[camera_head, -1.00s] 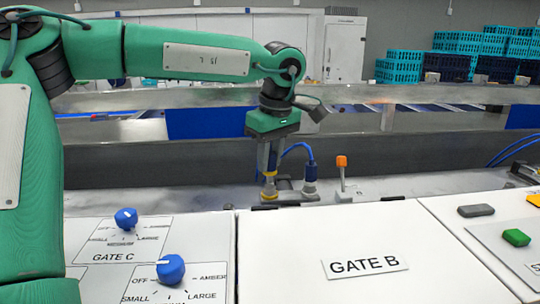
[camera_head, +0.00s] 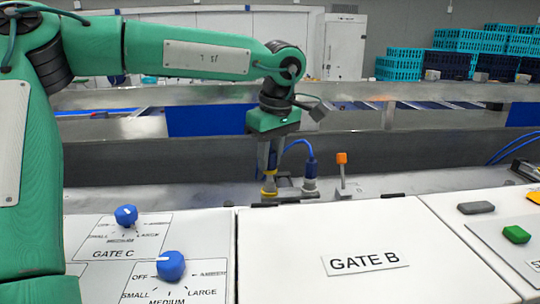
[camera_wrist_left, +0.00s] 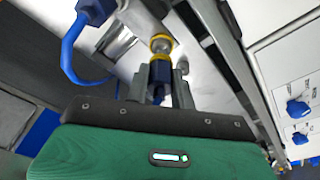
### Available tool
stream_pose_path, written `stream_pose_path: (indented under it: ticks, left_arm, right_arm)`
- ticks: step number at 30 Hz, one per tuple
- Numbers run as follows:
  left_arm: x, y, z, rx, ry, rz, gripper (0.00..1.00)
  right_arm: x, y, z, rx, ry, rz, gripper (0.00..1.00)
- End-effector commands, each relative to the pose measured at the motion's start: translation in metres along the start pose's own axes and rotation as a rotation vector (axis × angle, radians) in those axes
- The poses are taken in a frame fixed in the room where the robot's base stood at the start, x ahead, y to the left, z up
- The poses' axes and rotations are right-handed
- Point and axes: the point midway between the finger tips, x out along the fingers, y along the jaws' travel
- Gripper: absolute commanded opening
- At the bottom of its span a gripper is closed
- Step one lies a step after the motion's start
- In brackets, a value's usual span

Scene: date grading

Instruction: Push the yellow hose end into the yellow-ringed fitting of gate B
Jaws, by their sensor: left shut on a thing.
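My left gripper (camera_head: 270,166) points down behind the gate B panel and is shut on the yellow hose end (camera_head: 271,168). In the left wrist view, the dark blue body of the hose end (camera_wrist_left: 158,92) lies between the two fingers. The yellow-ringed fitting (camera_head: 268,191) is directly below the fingers; its ring also shows just beyond the fingertips in the left wrist view (camera_wrist_left: 161,42). The hose end is in line with the fitting, but the fingers hide how far it is in. My right gripper is not in view.
A blue hose on its own fitting (camera_head: 310,185) stands close to the right of the gripper. An orange-topped lever (camera_head: 342,170) is farther right. The white gate B panel (camera_head: 300,235) is in front, with blue knobs (camera_head: 171,266) on the gate C panel at left.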

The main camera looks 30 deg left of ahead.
Motion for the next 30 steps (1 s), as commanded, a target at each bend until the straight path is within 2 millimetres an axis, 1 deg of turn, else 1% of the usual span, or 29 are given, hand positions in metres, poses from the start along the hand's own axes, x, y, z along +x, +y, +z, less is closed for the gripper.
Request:
stream_pose_path:
  ticks: [19,30]
  left_arm:
    - [0.0022,0.0,0.0002,0.0,0.0,0.0,0.0]
    - [0.0071,0.0,0.0009,0.0,0.0,0.0,0.0]
  right_arm:
    - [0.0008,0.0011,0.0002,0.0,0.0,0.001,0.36]
    - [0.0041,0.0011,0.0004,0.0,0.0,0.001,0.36]
